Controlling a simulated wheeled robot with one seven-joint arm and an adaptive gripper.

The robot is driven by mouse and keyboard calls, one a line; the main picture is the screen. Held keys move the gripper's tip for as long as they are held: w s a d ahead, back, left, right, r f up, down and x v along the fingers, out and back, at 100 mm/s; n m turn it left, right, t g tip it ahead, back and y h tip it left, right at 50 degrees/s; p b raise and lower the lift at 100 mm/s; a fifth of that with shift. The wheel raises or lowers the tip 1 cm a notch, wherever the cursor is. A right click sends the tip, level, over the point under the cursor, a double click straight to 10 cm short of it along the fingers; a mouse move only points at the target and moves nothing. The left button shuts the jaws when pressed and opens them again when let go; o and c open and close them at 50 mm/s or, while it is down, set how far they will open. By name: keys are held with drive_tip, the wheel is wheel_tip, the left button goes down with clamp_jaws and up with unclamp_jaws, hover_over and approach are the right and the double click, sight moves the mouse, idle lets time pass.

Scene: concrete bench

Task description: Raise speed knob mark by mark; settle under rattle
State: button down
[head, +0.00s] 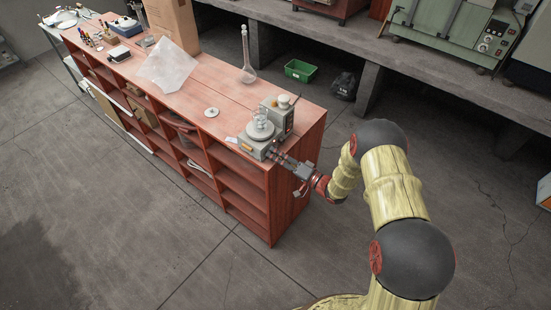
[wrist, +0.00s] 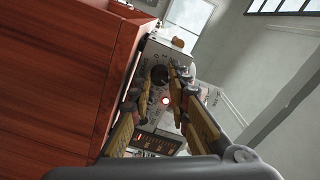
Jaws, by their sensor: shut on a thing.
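The stirrer (head: 254,150), a grey device with a round top plate, stands at the near right end of the red bench. A small clear glass vessel (head: 260,121) stands on its plate; what is in it is too small to tell. My gripper (head: 277,155) reaches the stirrer's front from the right. In the wrist view, the dark round speed knob (wrist: 159,75) sits on the grey front panel between my fingertips (wrist: 161,87). My gripper is shut on this knob.
A grey box-shaped device (head: 277,117) stands right behind the stirrer. A white disc (head: 211,112), a tall glass flask (head: 247,62) and a clear sheet (head: 168,66) are farther along the bench. A green bin (head: 300,70) is on the floor behind.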

drive_tip(key=n+b, duration=0.1)
drive_tip(key=n, duration=0.1)
drive_tip(key=n+b, duration=0.1)
drive_tip(key=n, duration=0.1)
drive_tip(key=shift+f+n, duration=0.2)
drive_tip(key=shift+n, duration=0.1)
drive_tip(key=n+b, duration=0.2)
drive_tip(key=n, duration=0.1)
drive_tip(key=shift+n+b, duration=0.3)
drive_tip(key=shift+b, duration=0.05)
drive_tip(key=n+b, duration=0.2)
drive_tip(key=n, duration=0.1)
drive_tip(key=shift+n, duration=0.3)
drive_tip(key=n+b, duration=0.3)
drive_tip(key=shift+f+n, duration=0.1)
drive_tip(key=shift+n, duration=0.2)
drive_tip(key=n+b, duration=0.5)
drive_tip(key=n, duration=0.1)
drive_tip(key=shift+b, duration=0.35)
drive_tip(key=n+b, duration=0.4)
drive_tip(key=shift+n, duration=0.3)
drive_tip(key=shift+n+b, duration=0.8)
drive_tip(key=shift+n, duration=0.4)
